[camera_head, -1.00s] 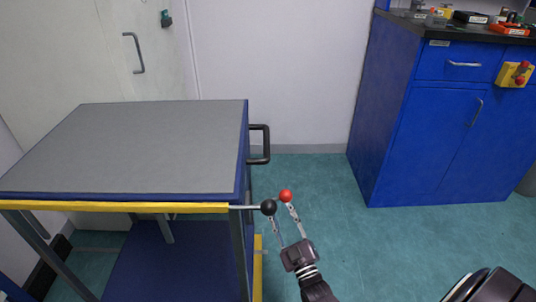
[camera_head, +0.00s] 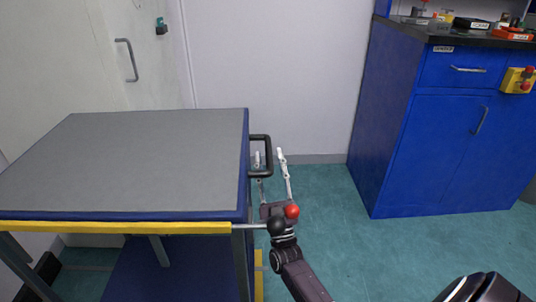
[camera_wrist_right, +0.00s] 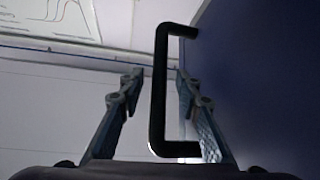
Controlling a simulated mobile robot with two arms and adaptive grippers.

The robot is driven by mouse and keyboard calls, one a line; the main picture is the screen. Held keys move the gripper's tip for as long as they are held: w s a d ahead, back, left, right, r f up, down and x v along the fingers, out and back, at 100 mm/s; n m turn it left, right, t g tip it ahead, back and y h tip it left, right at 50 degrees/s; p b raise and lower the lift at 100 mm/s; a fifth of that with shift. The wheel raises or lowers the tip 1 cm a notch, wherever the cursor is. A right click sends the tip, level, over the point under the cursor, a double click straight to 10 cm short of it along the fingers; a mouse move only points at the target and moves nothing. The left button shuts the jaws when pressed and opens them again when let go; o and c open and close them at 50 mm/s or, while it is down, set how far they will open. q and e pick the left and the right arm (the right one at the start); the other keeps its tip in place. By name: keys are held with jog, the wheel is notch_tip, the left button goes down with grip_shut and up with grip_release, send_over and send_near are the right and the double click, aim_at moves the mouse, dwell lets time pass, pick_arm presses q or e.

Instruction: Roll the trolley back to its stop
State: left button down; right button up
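The trolley has a grey top (camera_head: 130,165), blue sides and a yellow front strip (camera_head: 115,227). It stands at the left of the head view. A black U-shaped handle (camera_head: 270,157) sticks out from its right side. My right gripper (camera_head: 270,158) is open at this handle. In the right wrist view the handle's upright bar (camera_wrist_right: 158,95) stands between the two spread fingers (camera_wrist_right: 158,85). I see no clear grip on it. A rod with a black knob (camera_head: 277,226) juts from the trolley's front right corner. A red ball (camera_head: 291,211) shows beside it. My left gripper is out of view.
A blue cabinet (camera_head: 430,150) with a dark worktop stands at the right. A yellow box with red buttons (camera_head: 518,80) is on its front. Green floor (camera_head: 330,240) is clear between trolley and cabinet. A pale door (camera_head: 140,50) and wall lie behind.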

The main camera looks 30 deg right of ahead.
jog(key=shift+x, duration=0.95)
jog(key=shift+c, duration=0.7)
grip_shut()
